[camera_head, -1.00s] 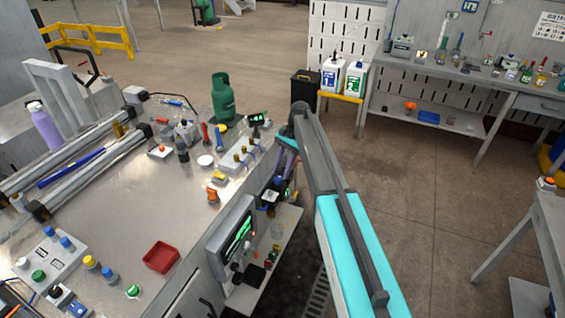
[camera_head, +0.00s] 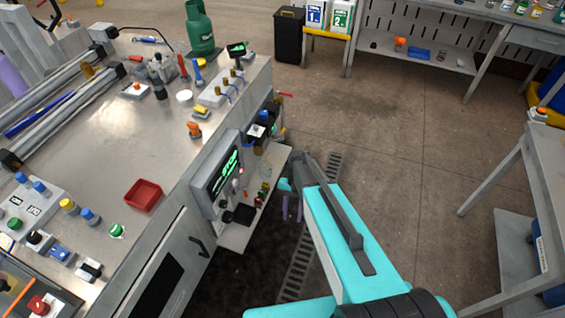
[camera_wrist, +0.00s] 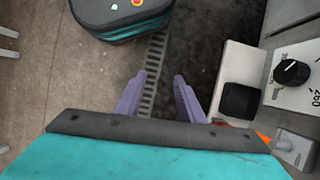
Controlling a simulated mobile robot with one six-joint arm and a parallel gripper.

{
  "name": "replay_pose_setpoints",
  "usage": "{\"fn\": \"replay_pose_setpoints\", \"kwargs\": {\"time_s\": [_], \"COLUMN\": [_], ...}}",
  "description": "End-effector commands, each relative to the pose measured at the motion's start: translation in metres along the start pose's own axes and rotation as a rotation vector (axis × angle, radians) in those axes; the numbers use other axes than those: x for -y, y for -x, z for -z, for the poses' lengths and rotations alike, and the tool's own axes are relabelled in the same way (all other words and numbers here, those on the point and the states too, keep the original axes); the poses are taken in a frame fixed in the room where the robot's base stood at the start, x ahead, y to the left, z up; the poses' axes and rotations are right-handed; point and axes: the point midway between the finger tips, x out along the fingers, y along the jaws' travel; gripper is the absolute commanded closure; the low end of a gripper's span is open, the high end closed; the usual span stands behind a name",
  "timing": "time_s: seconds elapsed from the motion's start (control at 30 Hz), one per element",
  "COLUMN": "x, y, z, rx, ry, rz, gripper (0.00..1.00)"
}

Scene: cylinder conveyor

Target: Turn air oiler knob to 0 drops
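My gripper (camera_head: 292,208) hangs low beside the machine's side shelf in the head view, with its purple fingers pointing down. In the wrist view my gripper (camera_wrist: 160,74) is open, and nothing shows between its fingers. A cluster of small black and amber air fittings (camera_head: 262,127) is mounted on the machine's side, up and left of my gripper. I cannot tell which part is the air oiler or read its knob's setting. A black dial knob (camera_wrist: 291,72) on a white panel with numbers is at the right of the wrist view, apart from my fingers.
A control screen (camera_head: 223,172) is on the machine's side, above a narrow shelf (camera_head: 236,240) holding small parts. A floor grate (camera_head: 300,262) runs past my gripper. A red tray (camera_head: 143,195) sits on the machine top. Open floor lies to the right.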

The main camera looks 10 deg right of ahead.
Motion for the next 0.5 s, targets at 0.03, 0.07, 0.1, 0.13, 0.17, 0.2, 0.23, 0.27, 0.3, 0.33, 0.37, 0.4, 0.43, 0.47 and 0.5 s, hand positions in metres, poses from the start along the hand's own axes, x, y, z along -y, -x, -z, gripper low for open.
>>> {"fn": "replay_pose_setpoints", "kwargs": {"time_s": [0.03,0.07,0.1,0.13,0.17,0.2,0.23,0.27,0.3,0.33,0.37,0.4,0.43,0.47,0.5], "x": [-0.013,-0.018,-0.025,-0.031,-0.036,-0.044,-0.050,-0.055,-0.062,-0.068,-0.073,-0.081,-0.086,-0.092,-0.099], "y": [-0.022,-0.032,-0.045,-0.053,-0.063,-0.074,-0.083,-0.091,-0.102,-0.110,-0.118,-0.128,-0.135,-0.142,-0.150], "z": [-0.015,-0.020,-0.029,-0.035,-0.041,-0.049,-0.056,-0.062,-0.071,-0.077,-0.084,-0.093,-0.100,-0.106,-0.115], "rx": [0.006,0.009,0.013,0.015,0.018,0.021,0.025,0.027,0.032,0.035,0.038,0.043,0.048,0.051,0.056], "ry": [0.023,0.039,0.059,0.074,0.090,0.110,0.127,0.142,0.164,0.180,0.196,0.219,0.234,0.252,0.273], "rz": [-0.013,-0.019,-0.028,-0.034,-0.041,-0.050,-0.057,-0.062,-0.071,-0.077,-0.084,-0.092,-0.098,-0.103,-0.110], "gripper": [0.65,0.65,0.65,0.65,0.65,0.65,0.65,0.65,0.65,0.65,0.65,0.65,0.65,0.65,0.65]}}
